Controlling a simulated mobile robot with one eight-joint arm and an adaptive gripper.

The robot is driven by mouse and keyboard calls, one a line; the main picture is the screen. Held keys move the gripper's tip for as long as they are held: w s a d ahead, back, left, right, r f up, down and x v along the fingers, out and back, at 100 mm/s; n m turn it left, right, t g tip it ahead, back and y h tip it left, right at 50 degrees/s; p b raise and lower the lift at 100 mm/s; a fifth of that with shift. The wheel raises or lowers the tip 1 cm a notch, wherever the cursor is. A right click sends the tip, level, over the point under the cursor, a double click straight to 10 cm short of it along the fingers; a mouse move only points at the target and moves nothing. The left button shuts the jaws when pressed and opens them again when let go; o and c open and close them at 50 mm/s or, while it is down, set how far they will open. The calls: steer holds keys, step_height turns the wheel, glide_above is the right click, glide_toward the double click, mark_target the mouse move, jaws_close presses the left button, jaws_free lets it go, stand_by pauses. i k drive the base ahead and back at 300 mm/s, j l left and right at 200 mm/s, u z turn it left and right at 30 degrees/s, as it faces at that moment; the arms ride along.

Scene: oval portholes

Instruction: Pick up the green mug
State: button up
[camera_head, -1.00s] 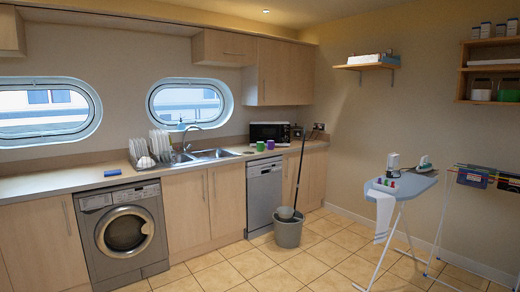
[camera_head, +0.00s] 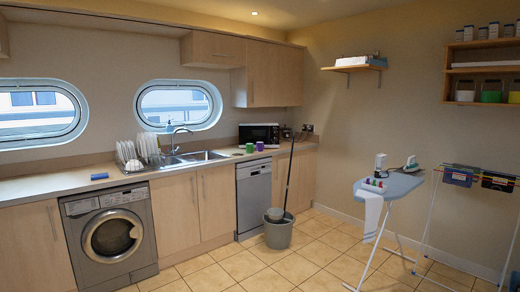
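A small green mug (camera_head: 249,148) stands on the counter, to the right of the sink and in front of the microwave. A purple mug (camera_head: 260,146) stands close to its right. Both look upright, but they are small in the head view. My gripper is not in view.
The counter (camera_head: 60,182) runs along the back wall above a washing machine (camera_head: 108,238) and a dishwasher (camera_head: 253,198). A grey bucket with a mop (camera_head: 278,234) stands on the floor before the dishwasher. An ironing board (camera_head: 392,187) is at right. The tiled floor between is clear.

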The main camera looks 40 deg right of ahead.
mark_target(249, 147)
steer(key=i+l+z, duration=0.65)
steer(key=i, duration=0.3)
steer(key=i+l+z, duration=0.3)
steer(key=i, duration=0.2)
steer(key=i+j+z, duration=0.1)
steer(key=i+z, duration=0.2)
steer(key=i, duration=0.2)
steer(key=i+l+u, duration=0.25)
steer(key=i+u, duration=0.15)
steer(key=i, duration=0.55)
steer(key=i+l+u, duration=0.45)
steer(key=i, duration=0.5)
steer(key=i+l+u, duration=0.4)
steer(key=i+l, duration=0.4)
steer(key=l, duration=0.2)
